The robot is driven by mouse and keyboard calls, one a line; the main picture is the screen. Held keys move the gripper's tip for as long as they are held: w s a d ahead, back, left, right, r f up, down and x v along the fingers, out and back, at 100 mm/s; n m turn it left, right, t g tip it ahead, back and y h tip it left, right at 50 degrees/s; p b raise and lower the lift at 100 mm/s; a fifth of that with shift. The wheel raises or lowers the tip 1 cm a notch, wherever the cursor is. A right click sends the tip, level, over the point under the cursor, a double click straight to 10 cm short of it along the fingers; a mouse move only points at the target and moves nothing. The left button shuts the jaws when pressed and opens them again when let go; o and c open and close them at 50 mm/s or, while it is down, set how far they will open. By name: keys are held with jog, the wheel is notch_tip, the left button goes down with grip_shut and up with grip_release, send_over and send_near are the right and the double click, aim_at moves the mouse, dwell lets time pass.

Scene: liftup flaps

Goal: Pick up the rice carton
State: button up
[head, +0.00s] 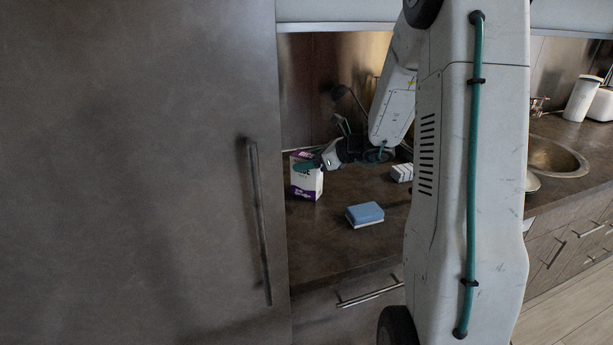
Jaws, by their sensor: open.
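The rice carton (306,183) is a small white box with purple bands at its top and foot. It stands upright on the dark countertop at the left, close to the tall cabinet. My gripper (312,166) is open at the carton's upper part, its teal finger overlapping the carton in the head view. I cannot tell whether the fingers touch the carton or are around it. The carton's upper part is partly hidden by the finger.
A blue sponge (365,213) lies in front of the carton. A small striped white item (402,172) is to the right. The tall cabinet door (140,180) with its handle closes off the left. A sink (556,157), a white canister (583,98) and a toaster-like thing (602,105) are at the right.

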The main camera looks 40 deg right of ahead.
jog(key=shift+w+a+f, duration=0.2)
jog(key=shift+w+a, duration=0.05)
jog(key=shift+w, duration=0.15)
grip_shut()
jog(key=shift+r, duration=0.1)
